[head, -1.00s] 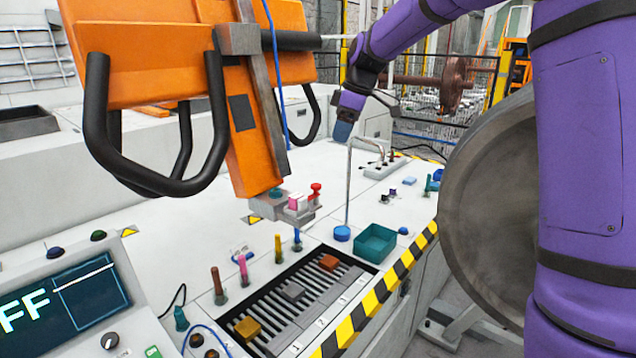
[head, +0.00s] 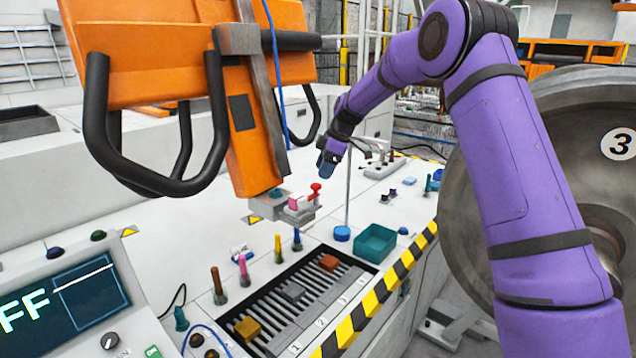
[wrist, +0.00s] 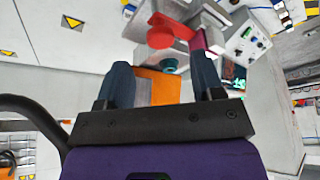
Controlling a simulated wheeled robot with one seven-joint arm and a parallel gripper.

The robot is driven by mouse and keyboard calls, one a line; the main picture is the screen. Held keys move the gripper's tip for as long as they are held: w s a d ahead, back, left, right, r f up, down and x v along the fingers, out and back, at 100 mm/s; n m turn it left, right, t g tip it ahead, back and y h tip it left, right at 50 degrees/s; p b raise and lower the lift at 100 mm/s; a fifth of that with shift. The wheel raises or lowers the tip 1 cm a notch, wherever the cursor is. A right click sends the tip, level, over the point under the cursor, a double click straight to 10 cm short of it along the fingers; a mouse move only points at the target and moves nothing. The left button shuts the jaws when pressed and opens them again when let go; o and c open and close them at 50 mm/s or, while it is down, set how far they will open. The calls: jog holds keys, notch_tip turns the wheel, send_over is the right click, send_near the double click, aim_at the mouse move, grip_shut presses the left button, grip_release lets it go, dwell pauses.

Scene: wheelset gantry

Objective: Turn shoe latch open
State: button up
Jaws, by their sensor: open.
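The red latch (head: 315,189) stands up on the right end of the grey shoe (head: 272,209) at the lower end of the orange arm. A pink block (head: 296,202) sits beside it. My gripper (head: 323,172) is above and slightly right of the red latch, apart from it in the head view. In the wrist view the red latch (wrist: 166,36) appears just beyond and between the fingertips of my gripper (wrist: 162,62), which are spread with nothing held.
The orange hanging frame (head: 150,65) with black handles is left of my arm. A thin metal post (head: 348,190) rises near my gripper. Below are a teal tray (head: 375,243) and a slotted rack (head: 300,295). A large wheel (head: 475,215) stands at right.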

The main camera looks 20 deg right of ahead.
aim_at(316, 184)
jog(key=shift+x, duration=2.45)
jog(key=c, duration=0.9)
